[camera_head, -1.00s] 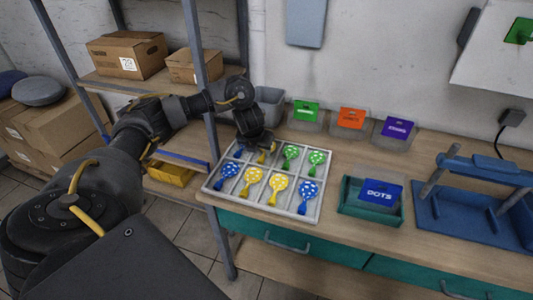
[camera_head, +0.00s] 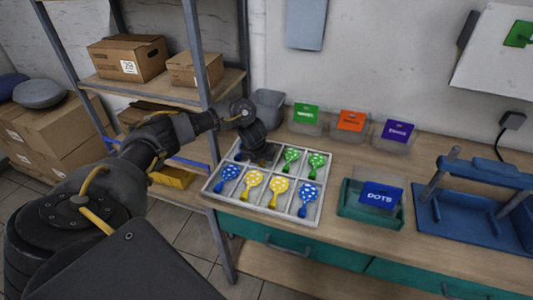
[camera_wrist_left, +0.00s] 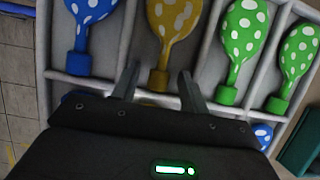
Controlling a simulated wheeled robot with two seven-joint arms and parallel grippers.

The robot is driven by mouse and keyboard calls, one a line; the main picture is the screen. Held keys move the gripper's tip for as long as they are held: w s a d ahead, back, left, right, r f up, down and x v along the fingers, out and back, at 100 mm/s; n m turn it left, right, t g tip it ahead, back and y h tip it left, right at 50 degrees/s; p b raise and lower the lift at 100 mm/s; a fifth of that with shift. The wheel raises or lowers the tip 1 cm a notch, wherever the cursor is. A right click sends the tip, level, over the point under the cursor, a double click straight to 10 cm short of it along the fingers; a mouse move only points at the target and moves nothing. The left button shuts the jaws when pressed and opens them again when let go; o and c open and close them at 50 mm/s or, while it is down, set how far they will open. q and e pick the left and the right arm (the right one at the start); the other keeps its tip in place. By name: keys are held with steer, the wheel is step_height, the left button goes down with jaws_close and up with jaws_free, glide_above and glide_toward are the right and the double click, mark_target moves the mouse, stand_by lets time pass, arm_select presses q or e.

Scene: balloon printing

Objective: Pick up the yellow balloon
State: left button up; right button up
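A white tray (camera_head: 262,214) of small compartments holds balloons with white dots. In the left wrist view a yellow balloon (camera_wrist_left: 173,35) lies in the back row, between a blue balloon (camera_wrist_left: 90,12) and a green balloon (camera_wrist_left: 243,40). My left gripper (camera_wrist_left: 158,82) is open, with its fingertips on either side of the yellow balloon's neck; I cannot tell whether they touch it. In the head view my left gripper (camera_head: 257,158) mostly hides this balloon. Two more yellow balloons (camera_head: 252,184) (camera_head: 278,188) lie in the front row. My right gripper is not in view.
Clear bins with green (camera_head: 306,114), orange (camera_head: 352,120) and purple (camera_head: 398,132) cards stand behind the tray. A teal bin with a blue DOTS card (camera_head: 380,195) and a blue press (camera_head: 470,205) stand to the right. A metal shelf post (camera_head: 201,75) is near my left arm.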

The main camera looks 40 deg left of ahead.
arm_select(q)
steer(key=c, duration=0.7)
steer(key=shift+r, duration=0.1)
steer(key=shift+r+b, duration=0.35)
steer(key=shift+r, duration=0.2)
steer(key=v, duration=0.3)
steer(key=shift+w+d+r, duration=0.1)
steer(key=shift+w+r, duration=0.15)
steer(key=shift+w, duration=0.05)
steer(key=s+d+r+p, duration=0.2)
steer(key=s+d, duration=0.1)
steer(key=s+d+r+p, duration=0.2)
steer(key=s+d+r, duration=0.1)
steer(key=s+d+r+p, duration=0.2)
steer(key=s+d+r, duration=0.1)
steer(key=s, duration=0.1)
steer(key=shift+r, duration=0.2)
